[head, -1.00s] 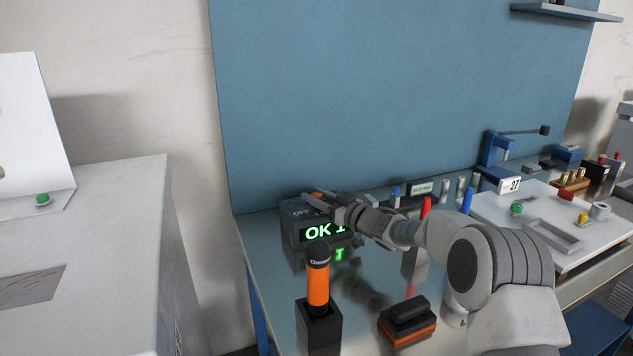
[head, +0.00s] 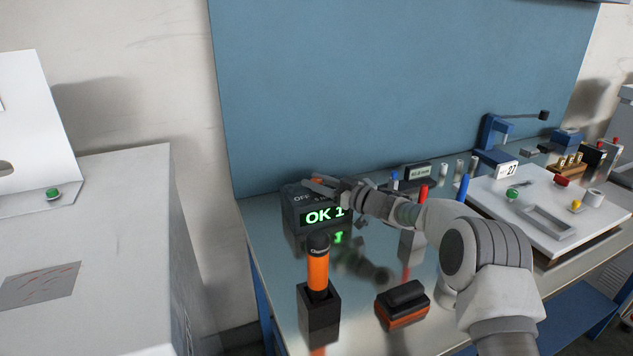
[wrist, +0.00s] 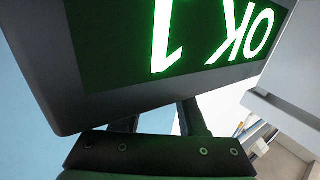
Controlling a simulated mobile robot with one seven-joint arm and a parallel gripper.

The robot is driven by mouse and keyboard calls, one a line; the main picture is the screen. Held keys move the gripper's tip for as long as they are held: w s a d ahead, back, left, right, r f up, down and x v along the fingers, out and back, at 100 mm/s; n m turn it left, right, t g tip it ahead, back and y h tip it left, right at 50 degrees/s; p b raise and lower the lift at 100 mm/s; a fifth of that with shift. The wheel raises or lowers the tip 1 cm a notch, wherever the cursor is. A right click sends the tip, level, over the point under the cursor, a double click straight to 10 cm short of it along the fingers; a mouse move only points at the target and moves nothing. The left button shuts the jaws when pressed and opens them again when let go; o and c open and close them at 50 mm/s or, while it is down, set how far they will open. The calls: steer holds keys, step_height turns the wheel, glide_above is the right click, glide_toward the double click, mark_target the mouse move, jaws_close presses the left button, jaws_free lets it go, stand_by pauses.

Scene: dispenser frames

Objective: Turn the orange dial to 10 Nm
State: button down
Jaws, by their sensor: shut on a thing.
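The orange dial (head: 344,180) is on the box top, mostly hidden behind my gripper. My gripper (head: 318,187) is shut on the dial, reaching in from the right. In the wrist view the display (wrist: 165,40) appears upside down, and the finger ends and dial are hidden behind the box.
An orange-handled tool (head: 318,270) stands in a black holder (head: 319,315) in front of the box. A black and orange block (head: 403,303) lies to its right. Red and blue upright items and a white board (head: 500,222) are further right. A blue panel (head: 400,90) rises behind.

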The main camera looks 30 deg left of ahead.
steer(key=shift+c, duration=2.3)
jaws_free()
steer(key=shift+d, duration=0.15)
steer(key=s+d, duration=0.1)
steer(key=d, duration=1)
steer(key=shift+s+d+p, duration=0.3)
steer(key=shift+s+d, duration=0.05)
steer(key=shift+s, duration=0.05)
